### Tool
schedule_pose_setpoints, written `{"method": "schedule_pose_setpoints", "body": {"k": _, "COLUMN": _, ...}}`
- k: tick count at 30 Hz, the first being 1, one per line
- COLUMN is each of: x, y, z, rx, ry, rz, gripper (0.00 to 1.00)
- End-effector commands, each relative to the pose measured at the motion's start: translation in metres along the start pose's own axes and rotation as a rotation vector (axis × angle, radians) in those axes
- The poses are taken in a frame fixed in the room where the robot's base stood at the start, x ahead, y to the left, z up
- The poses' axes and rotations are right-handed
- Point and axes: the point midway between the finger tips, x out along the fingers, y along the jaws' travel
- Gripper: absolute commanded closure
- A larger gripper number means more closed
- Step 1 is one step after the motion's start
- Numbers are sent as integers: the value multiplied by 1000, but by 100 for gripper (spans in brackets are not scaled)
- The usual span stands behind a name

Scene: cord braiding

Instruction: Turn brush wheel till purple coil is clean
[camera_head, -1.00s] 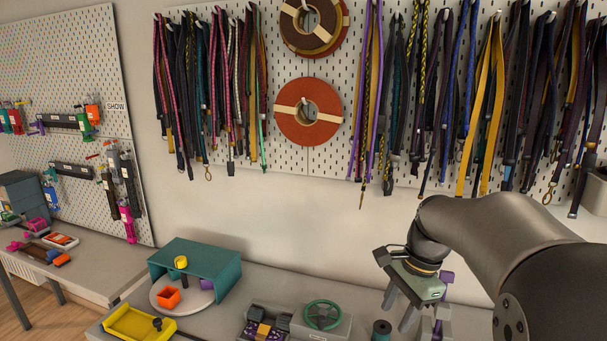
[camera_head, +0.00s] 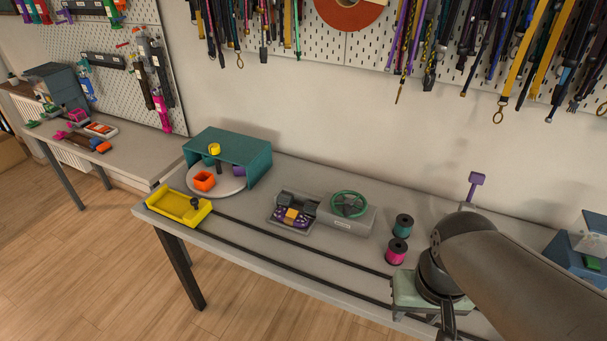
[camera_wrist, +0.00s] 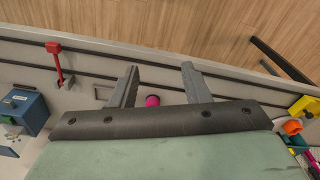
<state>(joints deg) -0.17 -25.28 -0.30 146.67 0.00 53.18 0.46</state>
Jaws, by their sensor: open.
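The green wheel (camera_head: 348,204) sits on top of a grey box (camera_head: 344,221) in the middle of the bench. Attached to the box's left side is a small grey unit (camera_head: 270,215) holding a purple coil (camera_head: 291,222), with an orange-yellow block and dark parts over it; how dirty the coil is cannot be told. My gripper (camera_wrist: 160,70) is open and empty in the wrist view. In the head view it is to the right of the wheel and nearer the front edge, its fingers mostly hidden. Neither wheel nor coil can be made out in the wrist view.
Teal (camera_head: 403,226) and magenta (camera_head: 396,251) spools stand between wheel and gripper; the magenta one also shows between my fingers (camera_wrist: 152,100). A yellow tray (camera_head: 172,208) and teal shelf (camera_head: 228,147) are left. A purple-topped post (camera_head: 476,180) and blue device (camera_head: 575,250) are right.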

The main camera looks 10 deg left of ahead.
Motion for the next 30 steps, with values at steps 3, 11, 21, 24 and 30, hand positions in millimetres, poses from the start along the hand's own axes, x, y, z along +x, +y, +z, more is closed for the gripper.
{"method": "schedule_pose_setpoints", "body": {"k": 3, "x": 0, "y": 0, "z": 0, "rx": 1, "ry": 0, "rz": -1, "gripper": 57}}
{"method": "schedule_pose_setpoints", "body": {"k": 11, "x": -14, "y": -6, "z": -72, "rx": 155, "ry": -15, "rz": -17, "gripper": 57}}
{"method": "schedule_pose_setpoints", "body": {"k": 21, "x": -14, "y": -41, "z": -281, "rx": 659, "ry": -72, "rz": -9, "gripper": 57}}
{"method": "schedule_pose_setpoints", "body": {"k": 24, "x": 1, "y": -58, "z": -330, "rx": 796, "ry": -82, "rz": 7, "gripper": 57}}
{"method": "schedule_pose_setpoints", "body": {"k": 30, "x": 33, "y": -90, "z": -390, "rx": 998, "ry": -87, "rz": 41, "gripper": 57}}
